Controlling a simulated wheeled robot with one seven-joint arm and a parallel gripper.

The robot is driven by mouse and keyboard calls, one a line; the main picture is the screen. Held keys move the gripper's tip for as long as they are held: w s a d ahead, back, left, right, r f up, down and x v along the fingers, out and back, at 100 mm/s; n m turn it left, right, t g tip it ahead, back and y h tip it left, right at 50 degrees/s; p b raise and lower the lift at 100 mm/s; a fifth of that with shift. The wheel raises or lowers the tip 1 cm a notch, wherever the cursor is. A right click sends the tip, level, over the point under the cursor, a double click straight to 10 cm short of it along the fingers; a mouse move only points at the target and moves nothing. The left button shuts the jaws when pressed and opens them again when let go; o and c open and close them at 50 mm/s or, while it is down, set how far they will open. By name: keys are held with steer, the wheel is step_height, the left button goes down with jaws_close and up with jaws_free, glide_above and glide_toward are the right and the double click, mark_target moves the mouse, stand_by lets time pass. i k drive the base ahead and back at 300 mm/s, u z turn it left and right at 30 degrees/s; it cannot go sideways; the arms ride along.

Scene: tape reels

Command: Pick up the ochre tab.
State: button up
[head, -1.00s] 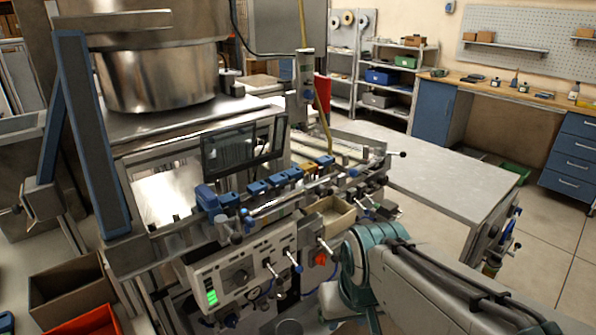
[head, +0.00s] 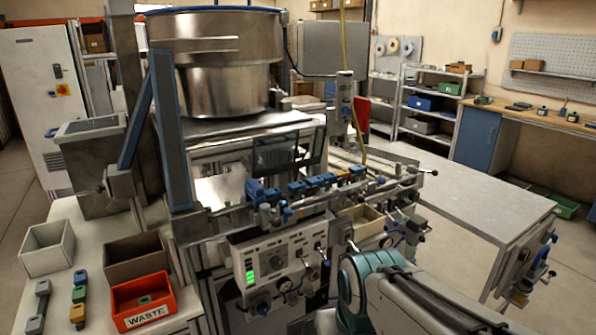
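Small ochre pieces show in two places in the head view. One ochre piece (head: 78,313) lies on the left-hand bench, at the near end of a short row with a green and a blue piece. My arm reaches in from the lower right, in front of the machine. My gripper is not in view.
On the left bench (head: 92,240) stand a pale bin (head: 47,262), a brown bin (head: 137,270) and an orange WASTE bin (head: 143,318). Grey pieces (head: 42,292) lie beside them. A small tray (head: 372,222) is on the machine front. A grey table (head: 460,195) on the right is bare.

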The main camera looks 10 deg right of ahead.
mark_target(344, 174)
steer(key=u, duration=0.2)
steer(key=i, duration=0.55)
steer(key=z, duration=0.6)
steer(key=i, duration=0.55)
steer(key=z, duration=0.65)
